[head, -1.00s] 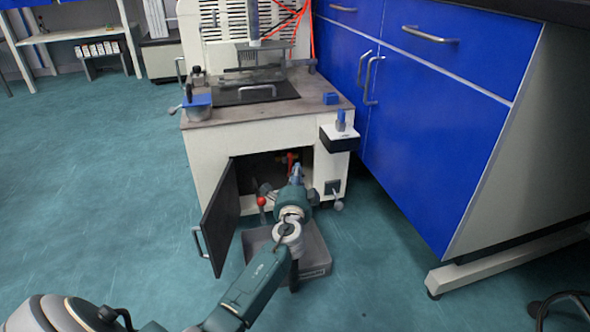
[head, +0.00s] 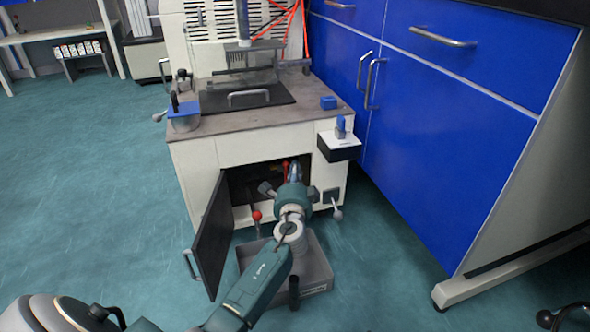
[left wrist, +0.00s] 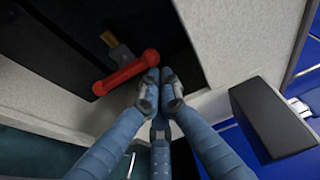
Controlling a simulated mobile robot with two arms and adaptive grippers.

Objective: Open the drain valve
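The drain valve's red handle (left wrist: 128,72) shows in the left wrist view, in the dark opening of the machine's lower cabinet, with a brass-coloured part (left wrist: 117,45) behind it. In the head view the red handle (head: 285,167) shows just above and left of my left gripper (head: 295,171). In the left wrist view my left gripper (left wrist: 160,84) has its fingertips close together, with nothing seen between them. They are right beside the handle's right end; I cannot tell whether they touch it. My right gripper is not in view.
The dark cabinet door (head: 212,238) stands open at the left. A red-knobbed lever (head: 257,216) is near the opening's lower edge. A grey bin (head: 316,274) sits on the floor below my arm. Blue cabinets (head: 420,150) stand close on the right. The floor at left is clear.

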